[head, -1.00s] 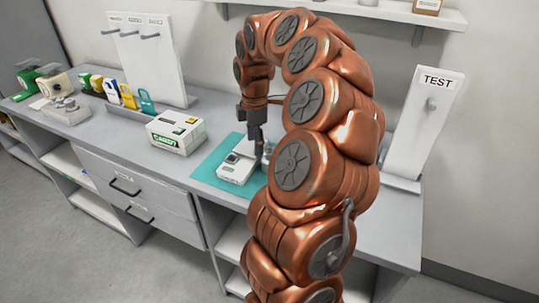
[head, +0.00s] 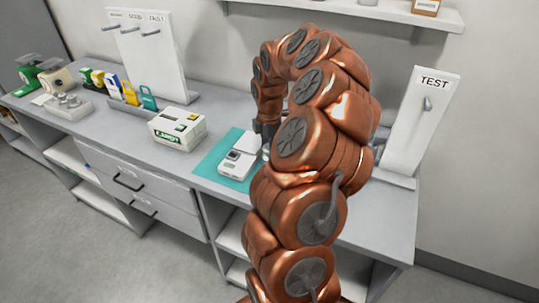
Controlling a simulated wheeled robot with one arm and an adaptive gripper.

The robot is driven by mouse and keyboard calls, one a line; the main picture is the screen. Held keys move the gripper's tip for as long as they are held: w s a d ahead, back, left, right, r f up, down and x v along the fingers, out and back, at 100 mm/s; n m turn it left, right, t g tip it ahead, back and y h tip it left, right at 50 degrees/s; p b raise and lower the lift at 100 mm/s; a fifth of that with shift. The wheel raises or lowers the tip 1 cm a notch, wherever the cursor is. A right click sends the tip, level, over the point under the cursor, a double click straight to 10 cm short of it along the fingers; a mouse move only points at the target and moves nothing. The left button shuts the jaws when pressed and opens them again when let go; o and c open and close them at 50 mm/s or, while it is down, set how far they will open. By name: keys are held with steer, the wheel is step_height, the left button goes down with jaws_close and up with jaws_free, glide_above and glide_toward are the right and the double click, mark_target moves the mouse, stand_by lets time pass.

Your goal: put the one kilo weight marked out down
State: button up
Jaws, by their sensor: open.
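I cannot make out a weight marked as one kilo. A grey weight block (head: 67,106) with several metal weights stands at the left of the bench. A white scale (head: 239,162) with a dark display lies on a teal mat (head: 209,167). A small pale metallic thing (head: 265,152) shows at the scale's right edge, mostly hidden by my arm; I cannot tell what it is. My gripper (head: 266,131) shows only as a dark part behind my arm, just above and right of the scale. Its fingertips are hidden, and no held thing shows.
A white box with a green label (head: 177,130) stands left of the mat. A pegged board (head: 160,60) reads GOOD and FAULT; another board (head: 420,125) reads TEST. The bench (head: 110,125) is clear in front of the tags.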

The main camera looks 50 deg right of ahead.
step_height(320, 180, down, 2)
steer(key=shift+f, duration=0.1)
jaws_close()
stand_by(0.5)
